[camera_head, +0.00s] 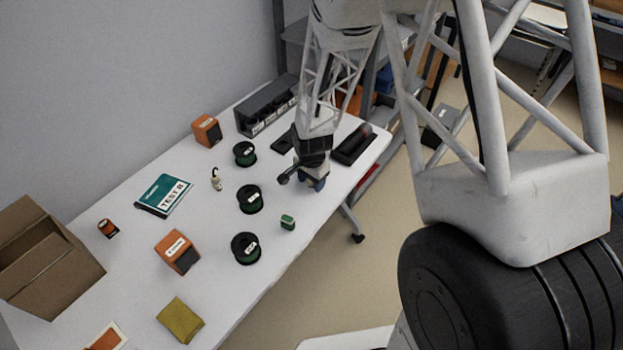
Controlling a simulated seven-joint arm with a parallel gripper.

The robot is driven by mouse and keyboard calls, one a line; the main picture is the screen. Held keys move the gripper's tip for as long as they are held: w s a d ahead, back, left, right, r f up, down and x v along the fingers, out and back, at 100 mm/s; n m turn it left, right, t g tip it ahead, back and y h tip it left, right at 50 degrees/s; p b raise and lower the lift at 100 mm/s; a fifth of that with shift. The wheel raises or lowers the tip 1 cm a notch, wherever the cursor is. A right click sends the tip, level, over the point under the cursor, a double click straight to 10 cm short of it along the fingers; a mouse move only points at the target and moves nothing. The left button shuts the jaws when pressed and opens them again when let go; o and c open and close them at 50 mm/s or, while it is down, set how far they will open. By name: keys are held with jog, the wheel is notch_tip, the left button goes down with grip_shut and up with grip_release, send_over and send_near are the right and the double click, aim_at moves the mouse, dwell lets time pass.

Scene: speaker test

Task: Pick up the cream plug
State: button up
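The cream plug (216,182) is a small cream piece with a dark curved top. It stands on the white table, right of the teal "TEST B" booklet and left of the black-and-green spools. My gripper (303,180) is at the end of the white lattice arm, over the right part of the table. It is well to the right of the plug and apart from it. Dark parts and a bluish part show at its end, but its fingers are too small and partly hidden to tell their opening.
Orange boxes (177,252), the booklet (163,195), an open cardboard box (45,265) and a mustard cloth (180,320) are around. A dark rack (265,108) stands behind.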

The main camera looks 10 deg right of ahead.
jog(key=c, duration=0.9)
jog(key=shift+r, duration=0.2)
jog(key=shift+r, duration=0.45)
jog(key=shift+s+r, duration=0.25)
jog(key=shift+r, duration=0.95)
jog(key=s, duration=0.5)
jog(key=s+d+r, duration=0.1)
jog(key=s, duration=0.4)
jog(key=s+d, duration=0.1)
jog(key=s, duration=0.4)
jog(key=shift+s+d+r, duration=0.15)
jog(key=shift+r, duration=0.05)
